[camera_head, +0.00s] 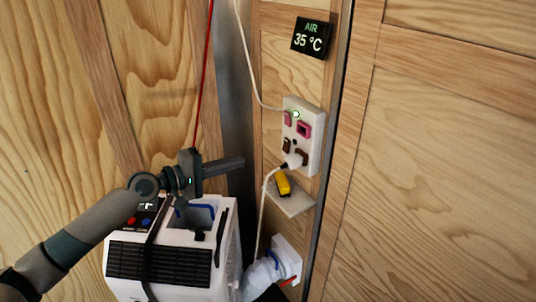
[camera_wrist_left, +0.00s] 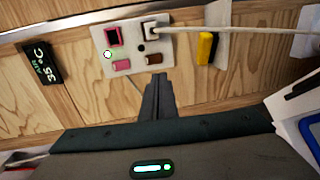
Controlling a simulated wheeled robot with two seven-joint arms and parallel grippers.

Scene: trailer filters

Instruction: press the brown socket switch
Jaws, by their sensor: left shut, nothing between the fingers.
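A white socket panel (camera_head: 314,135) is on the wooden wall; it also shows in the left wrist view (camera_wrist_left: 133,47). Its brown switch (camera_head: 286,145) sits left of the brown socket, which holds a white plug (camera_head: 294,160). In the left wrist view the brown switch (camera_wrist_left: 153,59) is just above my fingertips. A pink switch (camera_head: 287,118) and pink socket (camera_head: 304,129) are on the panel's upper half, near a lit green lamp (camera_head: 295,114). My left gripper (camera_head: 242,162) is shut and empty, left of the panel and apart from it; its fingers also show in the wrist view (camera_wrist_left: 160,77).
A white appliance (camera_head: 228,245) stands below my left gripper. A small shelf (camera_head: 296,205) with a yellow object (camera_head: 283,184) is under the panel. A white cord hangs from the plug. A display (camera_head: 312,37) reading AIR 35 °C is above. A red cord hangs at left.

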